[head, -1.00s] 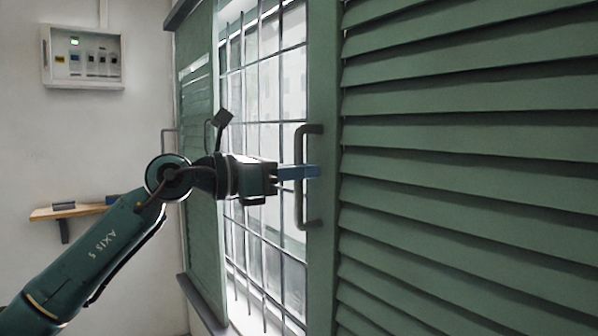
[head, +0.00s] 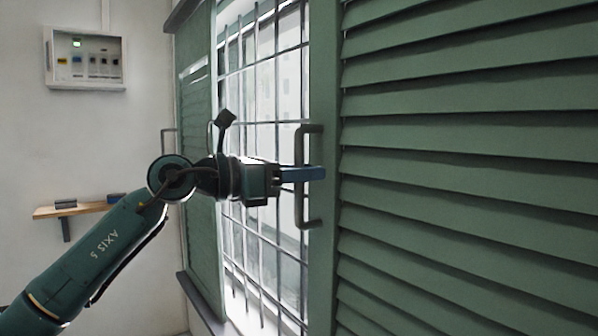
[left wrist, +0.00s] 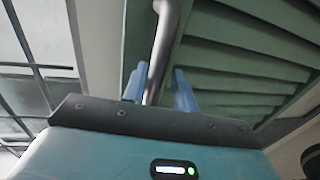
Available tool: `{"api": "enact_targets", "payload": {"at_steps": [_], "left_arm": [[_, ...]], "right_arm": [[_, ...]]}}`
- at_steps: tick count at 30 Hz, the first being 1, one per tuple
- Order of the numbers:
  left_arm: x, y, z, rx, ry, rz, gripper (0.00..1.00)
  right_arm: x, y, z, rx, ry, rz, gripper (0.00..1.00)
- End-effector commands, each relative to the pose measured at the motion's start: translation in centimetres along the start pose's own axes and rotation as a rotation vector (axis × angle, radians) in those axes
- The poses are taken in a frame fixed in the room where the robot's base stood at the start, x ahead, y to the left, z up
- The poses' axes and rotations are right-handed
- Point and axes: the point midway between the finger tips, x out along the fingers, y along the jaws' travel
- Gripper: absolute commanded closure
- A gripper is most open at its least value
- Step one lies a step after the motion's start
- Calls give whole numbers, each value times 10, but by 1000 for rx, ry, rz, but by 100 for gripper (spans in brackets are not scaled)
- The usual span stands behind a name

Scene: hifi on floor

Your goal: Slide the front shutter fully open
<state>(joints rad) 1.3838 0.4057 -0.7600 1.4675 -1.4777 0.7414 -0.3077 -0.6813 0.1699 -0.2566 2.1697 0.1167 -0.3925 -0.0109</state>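The front shutter (head: 460,128) is a large green louvred panel filling the right of the head view; its left edge stands over the barred window. Its grey D-shaped handle (head: 313,223) is upright on that edge and also shows in the left wrist view (left wrist: 166,35). My left gripper (head: 318,174) is at the handle's mid-height, its blue fingers (left wrist: 160,88) on either side of the bar. The fingers look open, with the bar nearer the left finger and a small gap at the right one. Contact cannot be told. My right gripper is out of view.
A second green shutter (head: 200,190) with a handle (head: 168,141) stands farther back at the left. The barred window (head: 262,90) lies between the shutters. A wooden shelf (head: 85,209) and a switch box (head: 88,60) are on the left wall.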

Motion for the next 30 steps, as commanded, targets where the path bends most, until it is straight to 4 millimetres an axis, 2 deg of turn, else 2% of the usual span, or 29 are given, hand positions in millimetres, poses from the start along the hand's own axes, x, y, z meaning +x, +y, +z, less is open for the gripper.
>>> {"api": "enact_targets", "payload": {"at_steps": [8, 11, 14, 24, 30], "left_arm": [[-2, 2, 1, 0, -3, 5, 68], [-8, 3, 0, 1, -3, 7, 68], [-22, 3, -1, 1, -3, 8, 68], [-97, 2, -2, 0, -1, 7, 68], [-124, 1, -1, 0, -1, 4, 68]], "right_arm": [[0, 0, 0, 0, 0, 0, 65], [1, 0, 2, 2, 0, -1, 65], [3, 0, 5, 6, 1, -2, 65], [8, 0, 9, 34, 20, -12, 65], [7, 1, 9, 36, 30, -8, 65]]}}
